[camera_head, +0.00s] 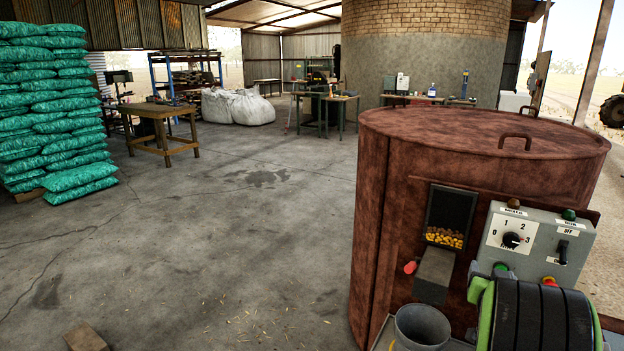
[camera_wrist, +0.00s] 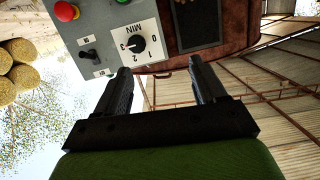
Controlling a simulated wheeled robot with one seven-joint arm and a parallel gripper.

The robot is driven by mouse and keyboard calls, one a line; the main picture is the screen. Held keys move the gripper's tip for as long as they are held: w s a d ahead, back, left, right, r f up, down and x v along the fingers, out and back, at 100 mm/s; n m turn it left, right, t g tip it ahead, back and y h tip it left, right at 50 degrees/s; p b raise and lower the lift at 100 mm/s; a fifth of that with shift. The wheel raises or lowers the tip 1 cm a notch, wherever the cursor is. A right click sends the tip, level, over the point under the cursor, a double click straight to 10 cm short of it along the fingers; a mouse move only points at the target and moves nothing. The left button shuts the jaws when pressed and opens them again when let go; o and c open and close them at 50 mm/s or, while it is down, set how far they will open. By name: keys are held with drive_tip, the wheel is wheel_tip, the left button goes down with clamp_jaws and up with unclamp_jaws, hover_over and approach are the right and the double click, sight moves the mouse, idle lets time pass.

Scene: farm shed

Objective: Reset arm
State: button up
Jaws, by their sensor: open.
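My gripper (camera_wrist: 157,88) is open and empty in the wrist view, its two dark fingers spread apart. Behind the fingertips in that view is the grey control panel (camera_wrist: 98,22) with a black dial (camera_wrist: 136,44), a switch (camera_wrist: 88,56) and a red button (camera_wrist: 66,11). In the head view my green and black arm covers the bottom right, in front of the rusty drum machine (camera_head: 400,160). The same control panel (camera_head: 572,236) shows there, with its dial (camera_head: 512,239). My fingers cannot be made out in the head view.
A hatch (camera_head: 450,212) with yellow kernels and a metal bucket (camera_head: 422,325) are at the drum's front. Green sacks (camera_head: 45,100) are stacked at the left. A wooden table (camera_head: 160,112) and white bulk bags (camera_head: 238,107) stand farther back. The concrete floor between is mostly clear.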

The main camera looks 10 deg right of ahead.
drive_tip(key=s+a+r+n+g+y, duration=0.1)
drive_tip(key=s+a+r+n+y, duration=0.2)
drive_tip(key=a, duration=0.7)
drive_tip(key=s+a+r+n+g+y, duration=0.1)
drive_tip(key=s+a+y, duration=0.3)
drive_tip(key=a, duration=0.7)
drive_tip(key=s+a+f+n+g, duration=0.1)
drive_tip(key=s+a+g, duration=0.1)
drive_tip(key=s, duration=0.5)
drive_tip(key=s+a+f+n+g+y, duration=0.1)
drive_tip(key=s+a, duration=0.4)
drive_tip(key=s, duration=0.2)
drive_tip(key=s+a+f+n+g+y, duration=0.1)
drive_tip(key=s+a, duration=0.3)
drive_tip(key=s, duration=0.4)
drive_tip(key=shift+n+g, duration=0.4)
drive_tip(key=shift+g, duration=0.4)
